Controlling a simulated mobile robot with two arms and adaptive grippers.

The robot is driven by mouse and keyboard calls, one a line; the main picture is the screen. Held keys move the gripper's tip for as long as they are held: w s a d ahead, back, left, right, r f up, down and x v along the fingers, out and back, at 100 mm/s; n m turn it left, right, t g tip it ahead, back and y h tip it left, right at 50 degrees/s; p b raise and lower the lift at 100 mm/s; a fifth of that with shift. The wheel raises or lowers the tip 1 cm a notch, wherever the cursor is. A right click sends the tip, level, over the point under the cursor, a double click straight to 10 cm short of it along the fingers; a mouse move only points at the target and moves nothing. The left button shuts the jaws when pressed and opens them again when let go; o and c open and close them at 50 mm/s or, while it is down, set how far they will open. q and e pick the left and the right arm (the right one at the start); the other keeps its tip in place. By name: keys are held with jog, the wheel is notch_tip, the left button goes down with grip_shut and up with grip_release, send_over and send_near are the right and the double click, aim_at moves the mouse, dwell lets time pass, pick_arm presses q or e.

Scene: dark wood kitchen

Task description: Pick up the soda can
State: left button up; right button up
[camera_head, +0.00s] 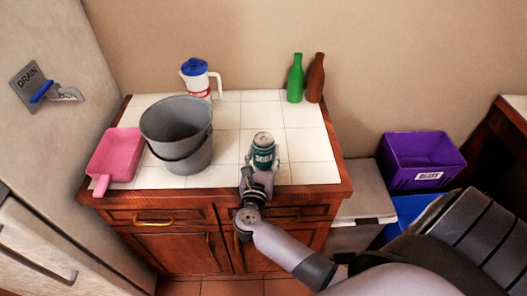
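The soda can (263,147) is green with a silver top and white lettering. It is upright over the front part of the white tiled counter (228,150). My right arm reaches in from the lower right, and its gripper (262,161) is at the can, with fingers close along both sides of it. The gripper hides the can's lower part. I cannot tell whether the fingers press on the can or whether its base touches the tiles. My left gripper is not in view.
A grey bucket (187,160) and a pink dustpan (117,156) are on the counter's left. A blue-lidded pitcher (196,82), a green bottle (296,80) and a brown bottle (316,79) stand at the back. A purple bin (424,160) is at the right. Tiles right of the can are clear.

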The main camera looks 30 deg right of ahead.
jog(key=c, duration=0.5)
jog(key=shift+r, duration=0.15)
